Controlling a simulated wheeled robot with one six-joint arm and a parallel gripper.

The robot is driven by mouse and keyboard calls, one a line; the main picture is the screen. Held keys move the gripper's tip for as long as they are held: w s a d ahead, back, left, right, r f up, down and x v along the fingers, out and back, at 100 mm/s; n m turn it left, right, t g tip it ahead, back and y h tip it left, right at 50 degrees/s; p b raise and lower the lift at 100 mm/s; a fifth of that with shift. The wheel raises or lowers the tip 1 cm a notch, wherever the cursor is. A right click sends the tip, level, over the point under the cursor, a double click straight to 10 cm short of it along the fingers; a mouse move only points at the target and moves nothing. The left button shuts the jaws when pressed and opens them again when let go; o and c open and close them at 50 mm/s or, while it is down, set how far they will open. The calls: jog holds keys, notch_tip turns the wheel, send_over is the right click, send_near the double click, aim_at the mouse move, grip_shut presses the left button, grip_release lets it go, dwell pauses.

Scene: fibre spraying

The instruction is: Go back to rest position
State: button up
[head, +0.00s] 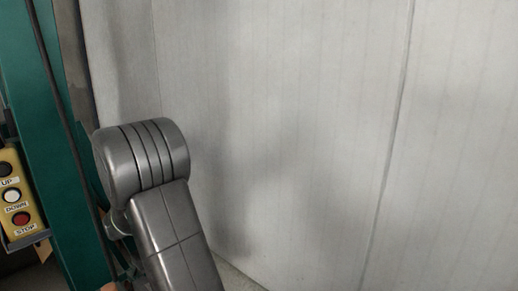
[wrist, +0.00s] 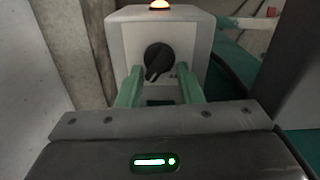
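In the wrist view my gripper (wrist: 160,88) has two green fingers standing apart with a gap between them. It is open and holds nothing. In the head view my arm is bent at the left, and the gripper is out of view.
A yellow control box (head: 14,190) with UP, DOWN and STOP buttons hangs by a green post (head: 50,150) at the left of the head view. A large pale panel wall (head: 290,120) fills the middle and right, close behind my arm.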

jog(key=n, duration=0.5)
jog(key=shift+s+n, duration=0.2)
jog(key=shift+n, duration=0.1)
jog(key=shift+a+r+n, duration=0.1)
jog(key=shift+r+n, duration=0.2)
notch_tip(320, 180, up, 4)
jog(key=shift+r, duration=0.15)
